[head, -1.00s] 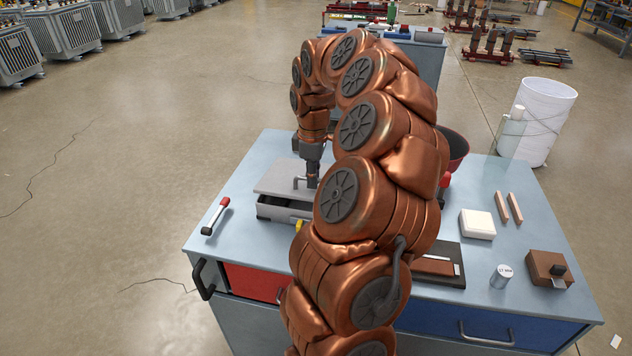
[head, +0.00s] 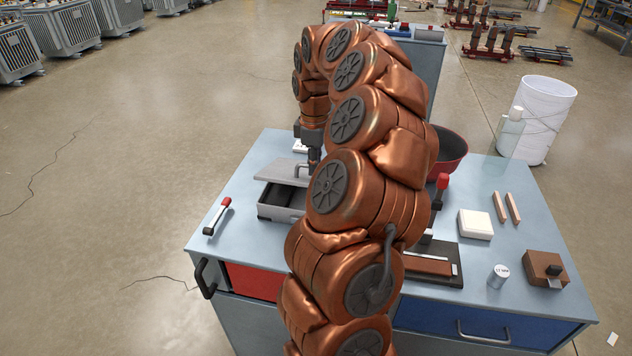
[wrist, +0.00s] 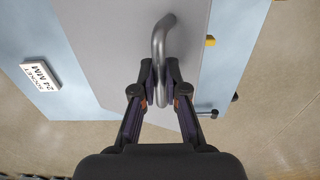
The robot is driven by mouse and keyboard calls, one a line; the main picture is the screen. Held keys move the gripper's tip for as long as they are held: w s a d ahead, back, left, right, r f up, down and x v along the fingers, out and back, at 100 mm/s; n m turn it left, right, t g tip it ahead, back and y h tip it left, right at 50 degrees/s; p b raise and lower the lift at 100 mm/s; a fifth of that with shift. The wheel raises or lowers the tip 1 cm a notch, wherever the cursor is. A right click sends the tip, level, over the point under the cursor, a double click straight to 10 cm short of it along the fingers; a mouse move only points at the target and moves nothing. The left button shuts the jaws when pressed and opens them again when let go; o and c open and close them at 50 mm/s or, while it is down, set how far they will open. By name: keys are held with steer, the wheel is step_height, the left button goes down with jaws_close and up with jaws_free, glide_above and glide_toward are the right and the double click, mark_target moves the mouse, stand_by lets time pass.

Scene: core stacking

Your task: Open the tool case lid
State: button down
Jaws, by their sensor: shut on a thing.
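The tool case (head: 272,211) is a grey box with a dark interior at the left of the workbench. Its flat grey lid (head: 278,172) lies at the far side of the opening, with much of the interior showing. A metal bar handle (head: 301,168) stands on the lid, and it also shows in the wrist view (wrist: 160,36). My gripper (wrist: 160,90) is shut on the handle, one finger on each side. In the head view my gripper (head: 314,156) is partly hidden. My arm hides the right side of the case.
A red-ended tool (head: 217,216) lies left of the case. A socket label plate (wrist: 41,74) is near the lid. A red bowl (head: 449,148), a white block (head: 475,224) and a small can (head: 498,276) stand to the right. The bench's left edge is close.

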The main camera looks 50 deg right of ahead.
steer(key=shift+w+d+r, duration=0.15)
steer(key=shift+d+r, duration=0.1)
steer(key=shift+r, duration=0.05)
steer(key=shift+w+d+r+p, duration=0.2)
steer(key=shift+d+r+p, duration=0.2)
steer(key=shift+r+p, duration=0.1)
steer(key=shift+w+d+r+p, duration=0.15)
steer(key=shift+d+r+p, duration=0.25)
steer(key=shift+r, duration=0.1)
steer(key=shift+w+d+r, duration=0.2)
steer(key=shift+d+r, duration=0.1)
steer(key=shift+p, duration=0.3)
steer(key=shift+w+d+r+p, duration=0.35)
steer(key=shift+d+r+p, duration=0.15)
steer(key=shift+d+p, duration=0.2)
steer(key=shift+w+d+r+p, duration=0.35)
steer(key=shift+d+r+p, duration=0.2)
steer(key=shift+d, duration=0.1)
